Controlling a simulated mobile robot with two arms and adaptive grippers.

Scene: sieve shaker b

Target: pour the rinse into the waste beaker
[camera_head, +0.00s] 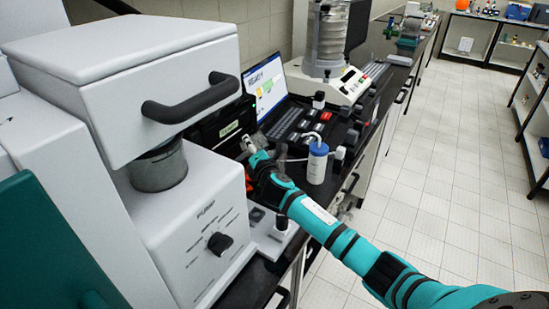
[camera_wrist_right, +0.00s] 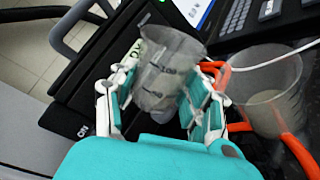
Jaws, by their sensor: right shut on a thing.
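My right gripper (camera_wrist_right: 160,95) is shut on a clear grey-tinted beaker (camera_wrist_right: 168,62) with dark markings. In the right wrist view the held beaker leans within the frame; its contents cannot be made out. A second, wider clear beaker (camera_wrist_right: 268,92) stands to the right of it, apart from it, beside an orange curved part (camera_wrist_right: 298,150). I cannot read any label on this second beaker. In the head view my right gripper (camera_head: 250,150) is over the bench between the pump and the laptop, and the beakers are hardly visible there. My left gripper is not in view.
A large white pump machine (camera_head: 200,225) with a black handle stands at left. Behind the gripper are a black case (camera_head: 215,125) and a laptop (camera_head: 265,85). A blue-capped white wash bottle (camera_head: 317,163) stands right of my forearm. A sieve shaker (camera_head: 330,50) is farther back.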

